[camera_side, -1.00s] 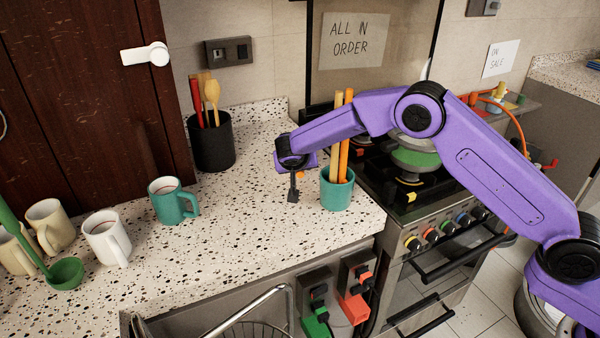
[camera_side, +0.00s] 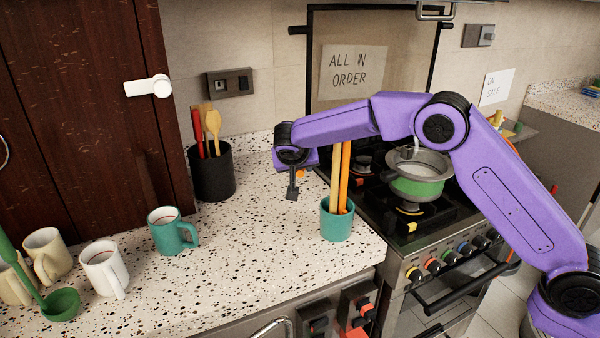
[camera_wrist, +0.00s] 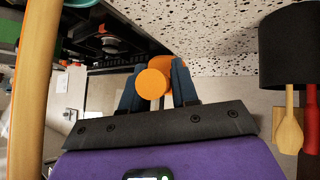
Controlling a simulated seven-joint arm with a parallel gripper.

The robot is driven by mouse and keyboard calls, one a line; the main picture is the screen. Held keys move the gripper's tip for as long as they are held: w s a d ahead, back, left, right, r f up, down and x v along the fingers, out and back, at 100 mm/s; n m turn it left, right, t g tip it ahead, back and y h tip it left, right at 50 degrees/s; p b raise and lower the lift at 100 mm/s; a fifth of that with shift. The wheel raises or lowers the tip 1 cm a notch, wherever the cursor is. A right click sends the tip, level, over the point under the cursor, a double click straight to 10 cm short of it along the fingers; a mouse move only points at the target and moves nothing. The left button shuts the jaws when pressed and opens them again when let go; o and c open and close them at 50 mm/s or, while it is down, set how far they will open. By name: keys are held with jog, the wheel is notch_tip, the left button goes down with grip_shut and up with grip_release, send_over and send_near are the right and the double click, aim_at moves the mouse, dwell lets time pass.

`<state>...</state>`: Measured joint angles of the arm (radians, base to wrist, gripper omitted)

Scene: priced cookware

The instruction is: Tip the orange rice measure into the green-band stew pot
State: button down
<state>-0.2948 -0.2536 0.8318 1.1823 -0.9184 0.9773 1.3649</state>
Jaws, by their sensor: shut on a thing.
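My gripper (camera_wrist: 157,88) is shut on the orange rice measure, a round orange end of which (camera_wrist: 152,83) shows between the blue fingers in the wrist view. In the side view only a small orange spot of the measure (camera_side: 300,174) shows beside my gripper (camera_side: 292,190). Its contents and tilt cannot be made out. My gripper is above the counter, behind and left of the teal crock. The green-band stew pot (camera_side: 417,188) stands on the stove to the right, apart from my gripper; my arm passes in front of part of its top.
The teal crock (camera_side: 336,226) with long sticks stands between gripper and stove. A black crock (camera_side: 212,175) with utensils is at back left. A teal mug (camera_side: 171,236), a white mug (camera_side: 100,268), cream mugs (camera_side: 46,252) and a green ladle (camera_side: 60,303) are at left.

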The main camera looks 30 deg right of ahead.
notch_tip(320, 180, up, 16)
jog(key=s+d+n+t+y, duration=0.1)
jog(key=d+n+y, duration=0.1)
jog(key=d, duration=0.7)
jog(key=s+d+n+y, duration=0.1)
jog(key=s+d+n, duration=0.1)
jog(key=d, duration=0.8)
jog(key=s+d+n+y, duration=0.1)
jog(key=s+d+n, duration=0.1)
jog(key=s+d, duration=1.35)
notch_tip(320, 180, down, 11)
jog(key=w+d, duration=0.1)
jog(key=d, duration=0.1)
jog(key=shift+w+d+r+t, duration=0.2)
jog(key=shift+d+t, duration=0.1)
jog(key=shift+w, duration=0.1)
jog(key=shift+a+r+g, duration=0.1)
jog(key=shift+g, duration=0.5)
